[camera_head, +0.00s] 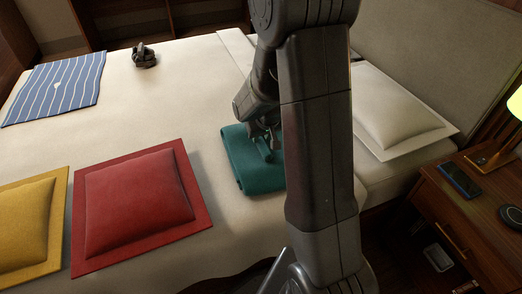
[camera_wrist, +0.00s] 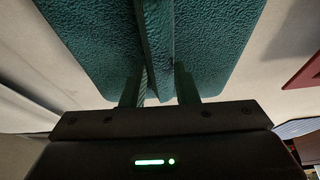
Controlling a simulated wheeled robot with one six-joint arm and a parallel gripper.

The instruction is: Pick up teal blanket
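The teal blanket (camera_head: 240,170) lies folded on the bed, just left of my upright arm link, which hides its right side in the head view. My gripper (camera_head: 264,152) points down at the blanket and is right over it. In the wrist view the blanket (camera_wrist: 95,40) fills the top middle. A narrow raised fold of it runs down between the two fingers of my gripper (camera_wrist: 160,85). The fingers stand apart on either side of this fold. I cannot tell whether they press on it. The blanket appears to rest on the bed.
A red cushion (camera_head: 138,205) and a yellow cushion (camera_head: 28,225) lie at the left front of the bed (camera_head: 190,90). A blue striped cloth (camera_head: 58,87) and a small dark object (camera_head: 144,56) lie farther back. A white pillow (camera_head: 395,110) and a nightstand (camera_head: 480,215) are right.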

